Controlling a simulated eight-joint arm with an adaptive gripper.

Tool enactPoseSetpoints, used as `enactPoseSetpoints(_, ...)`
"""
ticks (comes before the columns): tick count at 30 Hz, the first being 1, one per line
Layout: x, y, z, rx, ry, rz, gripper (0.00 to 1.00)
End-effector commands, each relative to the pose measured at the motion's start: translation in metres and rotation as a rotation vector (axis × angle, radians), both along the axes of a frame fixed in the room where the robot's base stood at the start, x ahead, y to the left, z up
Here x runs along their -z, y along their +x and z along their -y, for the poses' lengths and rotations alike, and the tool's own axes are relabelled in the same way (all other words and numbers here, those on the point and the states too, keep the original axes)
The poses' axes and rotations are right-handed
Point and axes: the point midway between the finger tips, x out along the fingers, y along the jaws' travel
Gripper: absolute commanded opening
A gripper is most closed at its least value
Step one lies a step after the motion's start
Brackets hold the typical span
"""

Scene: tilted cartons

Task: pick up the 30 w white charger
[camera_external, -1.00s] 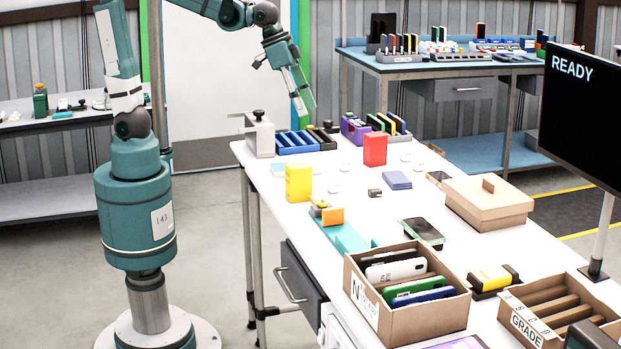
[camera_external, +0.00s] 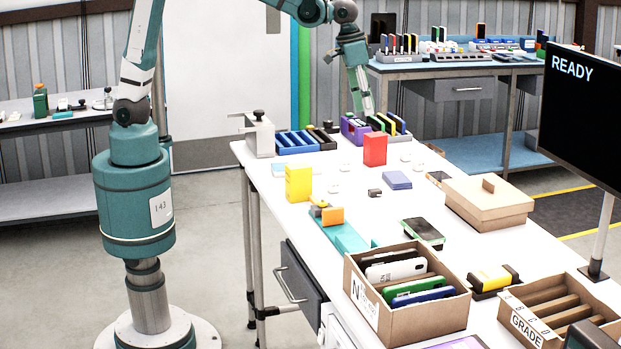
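Several small white blocks that look like chargers lie on the white table: one (camera_external: 333,188) beside the yellow box, one (camera_external: 345,167) further back, and two more, one (camera_external: 406,157) right of the red box and another (camera_external: 418,167) just in front of it. Their labels are too small to read, so I cannot tell which is 30 W. My gripper (camera_external: 366,108) points down at the far end of the table, above or behind the purple holder (camera_external: 354,129). It is apart from the white blocks. Its fingers are too small to judge open or shut.
The yellow box (camera_external: 298,183) and red box (camera_external: 375,149) stand upright on the table. A small black block (camera_external: 375,193) and blue-grey stack (camera_external: 397,180) lie mid-table. A lidded carton (camera_external: 488,204), a carton of phones (camera_external: 408,288) and a slotted carton (camera_external: 556,302) stand nearer.

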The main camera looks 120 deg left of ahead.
Motion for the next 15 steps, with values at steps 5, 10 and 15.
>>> enactPoseSetpoints(5, 0.009, 0.026, -0.027, -0.043, -0.012, -0.028, 0.38)
enactPoseSetpoints(10, 0.023, 0.047, -0.052, -0.084, -0.025, -0.053, 0.38)
enactPoseSetpoints(15, 0.038, 0.067, -0.077, -0.126, -0.038, -0.078, 0.38)
